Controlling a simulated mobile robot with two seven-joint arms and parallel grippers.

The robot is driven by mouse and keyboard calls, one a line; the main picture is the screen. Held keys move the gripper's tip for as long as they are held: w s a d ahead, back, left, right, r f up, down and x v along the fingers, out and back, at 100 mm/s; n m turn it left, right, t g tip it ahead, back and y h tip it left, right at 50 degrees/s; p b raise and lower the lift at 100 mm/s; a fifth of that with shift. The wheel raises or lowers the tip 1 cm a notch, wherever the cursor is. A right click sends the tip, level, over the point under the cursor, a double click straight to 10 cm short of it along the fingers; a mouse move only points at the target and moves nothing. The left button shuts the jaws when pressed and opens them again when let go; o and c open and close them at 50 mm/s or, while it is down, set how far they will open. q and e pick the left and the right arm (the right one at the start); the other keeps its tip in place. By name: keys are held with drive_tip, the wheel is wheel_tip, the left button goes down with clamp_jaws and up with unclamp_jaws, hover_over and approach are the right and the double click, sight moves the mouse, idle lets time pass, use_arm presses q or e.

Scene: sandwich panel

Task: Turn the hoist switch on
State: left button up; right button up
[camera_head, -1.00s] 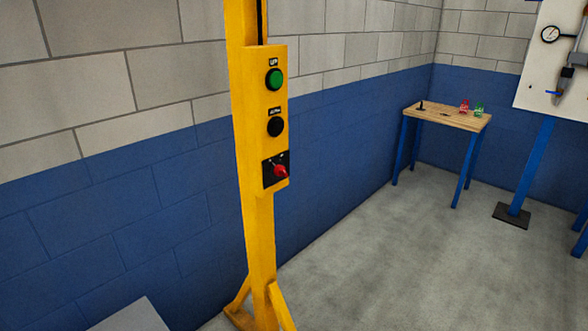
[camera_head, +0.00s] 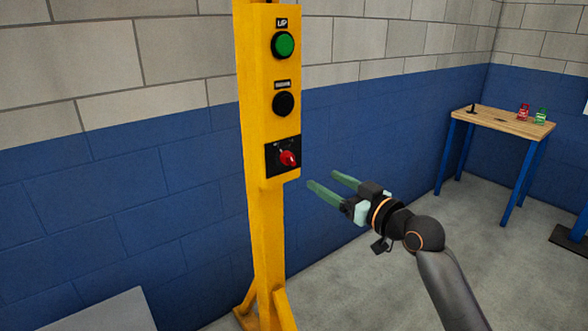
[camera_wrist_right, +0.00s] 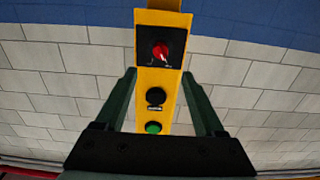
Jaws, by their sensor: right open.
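The hoist switch (camera_head: 288,158) is a red rotary knob on a black square plate, low on the yellow control box (camera_head: 266,120). It also shows in the right wrist view (camera_wrist_right: 160,51), at the top middle between the finger lines. Its exact setting is too small to read. My right gripper (camera_head: 326,183) is open and empty, to the right of and slightly below the switch, apart from it. Its two green fingers point toward the yellow post. My left gripper is not in view.
Above the switch are a black button (camera_head: 284,104) and a green button (camera_head: 283,45). The yellow post (camera_head: 267,235) stands before a blue and grey block wall. A wooden table (camera_head: 500,122) with small items stands at the back right. The floor between is clear.

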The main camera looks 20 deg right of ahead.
sight(293, 161)
drive_tip(key=x, duration=1.2)
drive_tip(key=shift+w+a, duration=0.15)
drive_tip(key=shift+c, duration=0.4)
clamp_jaws()
